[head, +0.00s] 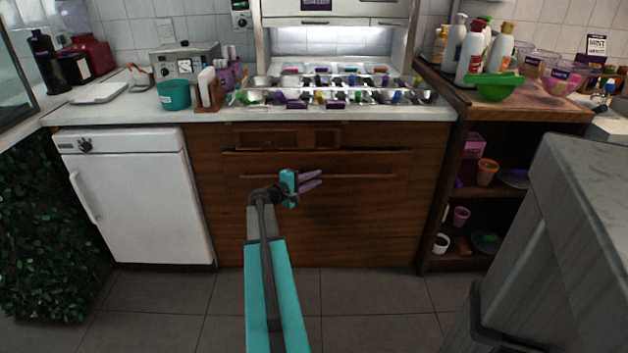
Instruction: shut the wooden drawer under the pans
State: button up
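The wooden drawer (365,163) is in the dark wood counter front, below the pans (340,96), in the head view. Its front seems to stand out from the cabinet, and a dark gap with part of an inside compartment (325,139) shows above its top edge. A long thin handle bar (370,176) runs across the front. My gripper (318,179) is in front of the drawer near the middle of the bar, its two purple fingers pointing right and apart, with nothing between them. I cannot tell whether it touches the bar or drawer. My arm hides part of the front.
A white fridge (138,195) stands left of the wood front. An open shelf unit (480,205) with cups is at the right. A grey counter block (580,230) fills the near right. The tiled floor (375,290) before the drawer looks clear.

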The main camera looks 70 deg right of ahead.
grip_shut()
jog(key=shift+d, duration=0.1)
jog(key=d, duration=0.1)
jog(key=w+d, duration=0.1)
jog(key=d, duration=0.1)
jog(key=shift+w+d+r, duration=0.1)
jog(key=shift+w+d, duration=0.2)
jog(key=shift+d, duration=0.1)
jog(key=shift+o, duration=2.2)
grip_release()
jog(key=shift+d, duration=0.1)
